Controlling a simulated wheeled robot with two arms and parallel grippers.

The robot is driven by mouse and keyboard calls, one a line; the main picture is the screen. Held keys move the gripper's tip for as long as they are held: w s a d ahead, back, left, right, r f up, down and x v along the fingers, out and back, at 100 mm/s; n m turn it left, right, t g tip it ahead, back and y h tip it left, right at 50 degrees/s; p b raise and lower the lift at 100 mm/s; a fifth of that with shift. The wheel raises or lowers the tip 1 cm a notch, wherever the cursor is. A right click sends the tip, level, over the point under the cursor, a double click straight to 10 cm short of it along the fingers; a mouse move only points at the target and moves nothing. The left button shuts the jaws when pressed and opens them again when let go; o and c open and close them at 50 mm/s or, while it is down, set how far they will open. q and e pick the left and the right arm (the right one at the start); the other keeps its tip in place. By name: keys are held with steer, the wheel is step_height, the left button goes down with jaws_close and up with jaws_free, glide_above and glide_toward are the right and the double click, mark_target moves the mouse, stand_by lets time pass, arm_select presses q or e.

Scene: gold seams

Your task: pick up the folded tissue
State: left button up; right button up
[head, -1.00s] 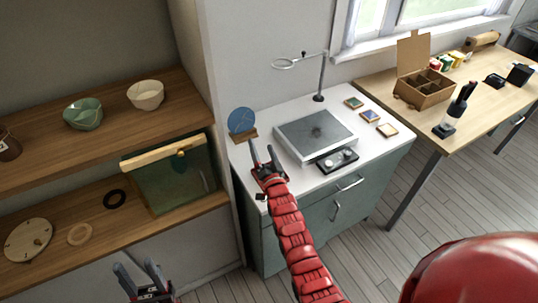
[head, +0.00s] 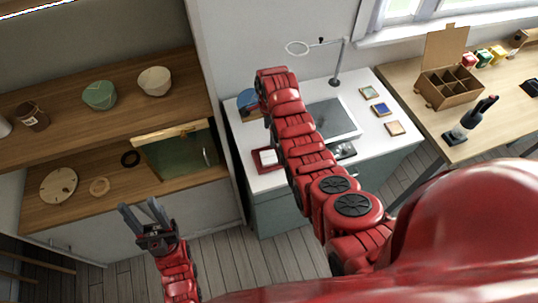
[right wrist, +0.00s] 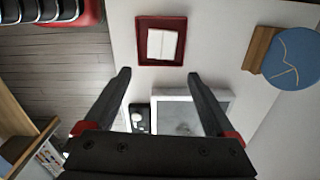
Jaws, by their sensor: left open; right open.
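The folded tissue (right wrist: 162,45) is a white rectangle lying in a small dark red tray (right wrist: 141,54) in the right wrist view. In the head view the tissue (head: 268,158) and the tray (head: 257,165) show at the counter's left front, beside my right arm. My right gripper (right wrist: 160,74) is open and empty, its fingertips pointing toward the tray's side, apart from the tissue. In the head view my right gripper is hidden behind its arm. My left gripper (head: 140,206) is open and empty in front of the shelf unit, away from the tissue.
A blue disc with pale lines (right wrist: 292,60) on a wooden stand is right of the tray in the wrist view. A grey-topped plate device (head: 334,118) and small framed tiles (head: 381,109) share the white counter. A ring stand (head: 337,70) rises behind. Shelves with bowls are left.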

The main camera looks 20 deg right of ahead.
steer(key=b, duration=0.5)
glide_above(272, 156)
steer(key=f, duration=0.7)
steer(key=a+f, duration=0.1)
steer(key=f, duration=0.2)
steer(key=shift+f, duration=0.2)
steer(key=f+b, duration=0.2)
steer(key=d+f+b, duration=0.1)
steer(key=f+b, duration=0.1)
steer(key=f, duration=0.1)
steer(key=shift+f, duration=0.1)
steer(key=shift+r, duration=0.2)
steer(key=shift+c, duration=0.7)
steer(key=c, duration=0.8)
steer(key=shift+w+r, duration=0.1)
steer(key=shift+r, duration=0.2)
